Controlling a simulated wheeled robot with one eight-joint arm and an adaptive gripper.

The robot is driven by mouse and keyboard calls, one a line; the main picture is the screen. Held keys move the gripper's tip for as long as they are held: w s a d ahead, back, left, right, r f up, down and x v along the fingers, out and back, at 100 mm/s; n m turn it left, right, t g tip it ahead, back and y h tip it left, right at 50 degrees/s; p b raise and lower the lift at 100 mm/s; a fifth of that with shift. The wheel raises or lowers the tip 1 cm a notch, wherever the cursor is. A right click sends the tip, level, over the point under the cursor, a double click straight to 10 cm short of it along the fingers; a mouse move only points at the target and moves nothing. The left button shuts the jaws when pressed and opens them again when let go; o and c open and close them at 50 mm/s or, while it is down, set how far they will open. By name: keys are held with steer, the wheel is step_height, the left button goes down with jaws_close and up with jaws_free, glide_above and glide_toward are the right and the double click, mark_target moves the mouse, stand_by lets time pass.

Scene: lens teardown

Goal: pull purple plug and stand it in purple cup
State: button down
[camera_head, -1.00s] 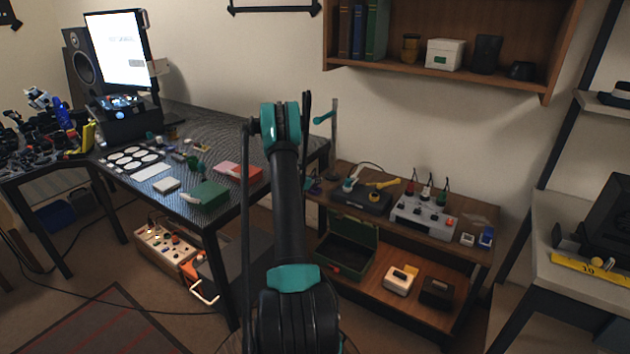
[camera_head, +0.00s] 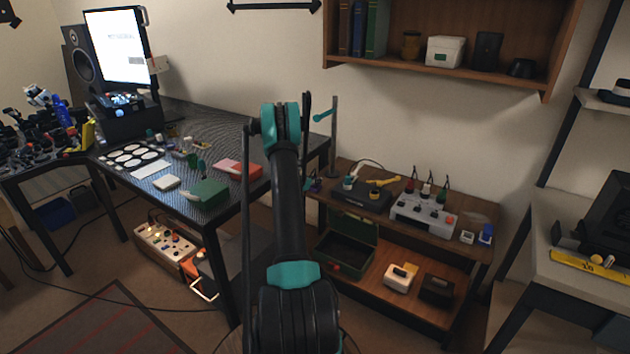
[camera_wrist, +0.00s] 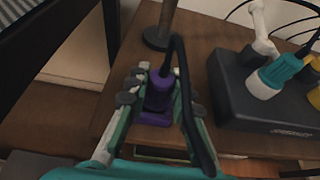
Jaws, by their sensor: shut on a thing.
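The purple plug (camera_wrist: 159,92) stands upright, with a black cable rising from its top. My gripper (camera_wrist: 160,103) is shut on it, with one finger on each side. Right beneath the plug is a purple square-edged piece (camera_wrist: 152,119), which looks like the purple cup. The plug's lower end is hidden, so I cannot tell whether it sits inside that piece or just above it. In the head view, a small purple spot (camera_head: 314,186) shows at the left end of the wooden bench, and my arm hides most of the gripper.
A black box (camera_wrist: 270,105) with white, teal and yellow plugs stands close to the right on the bench. A post with a round base (camera_wrist: 157,38) stands just behind the plug. The bench's left edge is close. A grey power strip (camera_head: 424,215) is farther right.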

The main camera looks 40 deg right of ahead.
steer(key=shift+f, duration=0.4)
stand_by(0.3)
steer(key=c, duration=1.3)
jaws_free()
steer(key=shift+o, duration=0.2)
